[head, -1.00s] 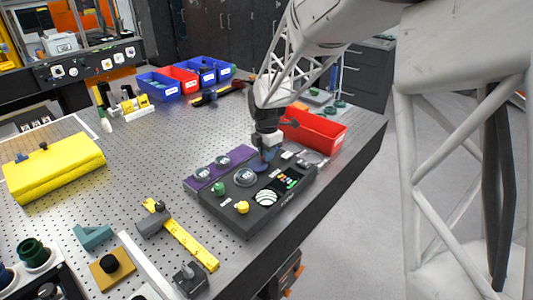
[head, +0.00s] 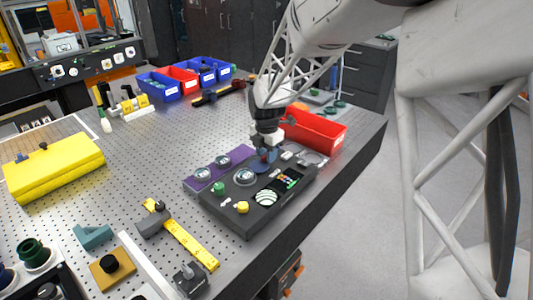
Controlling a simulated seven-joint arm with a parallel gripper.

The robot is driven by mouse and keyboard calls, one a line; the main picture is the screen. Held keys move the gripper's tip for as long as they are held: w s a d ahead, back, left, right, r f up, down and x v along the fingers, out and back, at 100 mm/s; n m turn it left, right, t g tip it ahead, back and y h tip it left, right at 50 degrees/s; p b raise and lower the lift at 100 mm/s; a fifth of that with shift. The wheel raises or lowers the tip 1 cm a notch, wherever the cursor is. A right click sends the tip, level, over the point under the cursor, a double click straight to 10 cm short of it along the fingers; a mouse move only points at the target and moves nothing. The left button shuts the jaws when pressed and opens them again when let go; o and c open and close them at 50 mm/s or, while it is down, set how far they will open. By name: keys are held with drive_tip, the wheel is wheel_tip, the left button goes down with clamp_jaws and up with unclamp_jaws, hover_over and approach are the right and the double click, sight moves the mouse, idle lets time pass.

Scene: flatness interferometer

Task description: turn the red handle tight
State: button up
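The dark grey interferometer box (head: 240,217) lies near the right edge of the perforated table. On its top are a green knob (head: 218,188), a yellow knob (head: 242,207), a round striped window (head: 266,197) and a clear round lens (head: 245,176). My gripper (head: 268,154) points down at the box's back corner, over a blue round part (head: 262,166). A tiny reddish spot shows at its fingertips, too small to identify surely as the red handle. The fingers hide what is between them, and whether they are shut is unclear.
A purple plate (head: 232,159) with round lenses adjoins the box's left side. A red bin (head: 318,133) stands close behind my gripper. The table's middle is mostly clear.

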drive_tip(key=shift+r, duration=0.15)
drive_tip(key=shift+r, duration=3.75)
drive_tip(key=s+d+r+m, duration=0.3)
drive_tip(key=s+m, duration=0.2)
drive_tip(key=s, duration=0.2)
drive_tip(key=s+d+r+m+t, duration=0.1)
drive_tip(key=s+d+r+m, duration=0.1)
drive_tip(key=s+d+m, duration=0.3)
drive_tip(key=s+d+r+m, duration=0.1)
drive_tip(key=s+r+m, duration=0.25)
drive_tip(key=s, duration=0.45)
drive_tip(key=s+d+m, duration=0.1)
drive_tip(key=s+m, duration=0.3)
drive_tip(key=s, duration=0.2)
drive_tip(key=s+d+f+m+t, duration=0.1)
drive_tip(key=s+m, duration=0.4)
drive_tip(key=s, duration=0.1)
drive_tip(key=s+d+f+m, duration=0.1)
drive_tip(key=s+m, duration=0.3)
drive_tip(key=s, duration=0.2)
drive_tip(key=shift+s+d+f+t, duration=0.25)
drive_tip(key=shift+s+d+t, duration=0.05)
drive_tip(key=shift+s+d, duration=0.1)
